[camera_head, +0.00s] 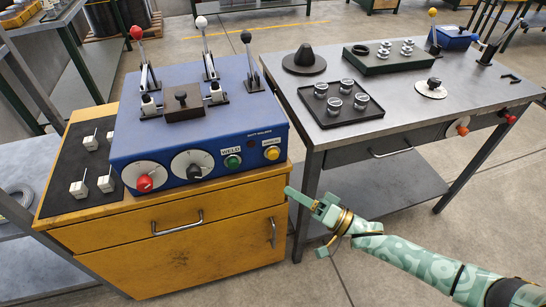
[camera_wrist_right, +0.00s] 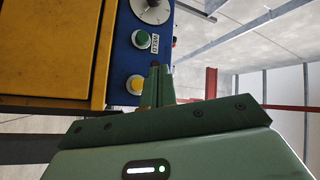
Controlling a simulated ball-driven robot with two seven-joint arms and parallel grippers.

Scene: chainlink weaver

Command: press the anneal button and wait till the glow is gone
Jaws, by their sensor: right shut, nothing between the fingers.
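The blue butt welder (camera_head: 200,125) stands on a yellow cabinet. On its front face are a green button (camera_head: 233,161) under a WELD label and a yellow button (camera_head: 272,153) to the right of it. I cannot read a label for the yellow button. In the right wrist view the yellow button (camera_wrist_right: 135,84) is just left of my finger and the green button (camera_wrist_right: 141,39) is beyond. My right gripper (camera_head: 290,191) is shut and empty, in front of and below the yellow button, apart from it. I see no glow at the clamps. My left gripper is out of view.
The welder has two dials, one with a red knob (camera_head: 145,184), and three levers on top. A grey bench (camera_head: 430,112) to the right holds a black tray (camera_head: 372,113) of metal parts. Open floor lies in front of the cabinet and bench.

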